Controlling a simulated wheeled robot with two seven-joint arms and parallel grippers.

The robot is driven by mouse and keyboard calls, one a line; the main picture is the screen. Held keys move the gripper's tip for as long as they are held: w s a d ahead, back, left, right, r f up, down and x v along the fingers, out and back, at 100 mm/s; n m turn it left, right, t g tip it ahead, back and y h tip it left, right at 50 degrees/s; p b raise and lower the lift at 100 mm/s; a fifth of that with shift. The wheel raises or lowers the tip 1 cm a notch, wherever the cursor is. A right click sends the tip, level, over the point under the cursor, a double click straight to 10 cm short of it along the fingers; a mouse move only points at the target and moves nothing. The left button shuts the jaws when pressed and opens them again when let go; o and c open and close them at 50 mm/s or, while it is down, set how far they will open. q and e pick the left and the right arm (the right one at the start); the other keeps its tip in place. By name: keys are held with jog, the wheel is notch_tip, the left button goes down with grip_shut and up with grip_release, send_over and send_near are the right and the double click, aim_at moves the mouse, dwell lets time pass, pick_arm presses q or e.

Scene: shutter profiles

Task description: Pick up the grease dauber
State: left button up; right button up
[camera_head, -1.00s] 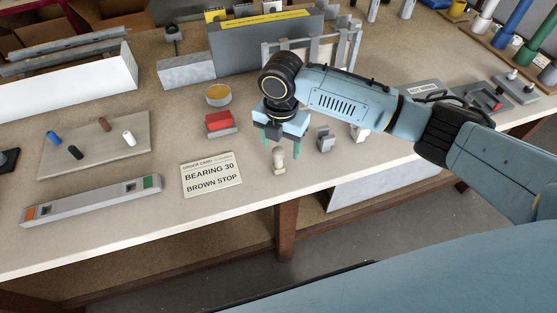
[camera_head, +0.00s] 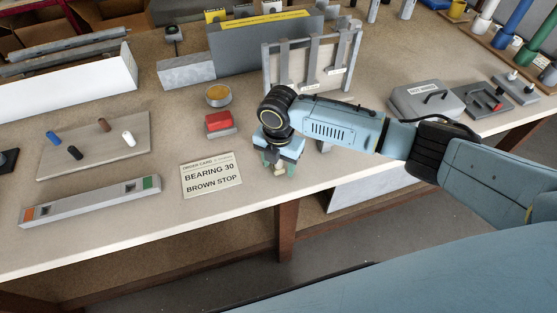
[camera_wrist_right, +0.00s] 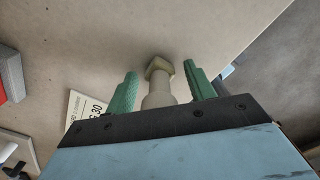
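The grease dauber, which I take to be the small beige upright piece with a knobbed head (camera_wrist_right: 159,82), stands on the bench near its front edge. In the head view it is mostly hidden under my right gripper (camera_head: 279,167). In the right wrist view it stands between the two green fingers of my right gripper (camera_wrist_right: 160,70), with a visible gap on each side. The right gripper is open, lowered around the dauber and pointing down. My left gripper is not in view.
An order card (camera_head: 211,175) reading "BEARING 30 BROWN STOP" lies left of the gripper. A red-topped block (camera_head: 219,122) and a round tin (camera_head: 218,95) are behind it. A grey rack (camera_head: 312,62) stands further back. The bench's front edge is close.

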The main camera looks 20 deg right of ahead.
jog(key=c, duration=0.8)
jog(key=shift+r, duration=0.1)
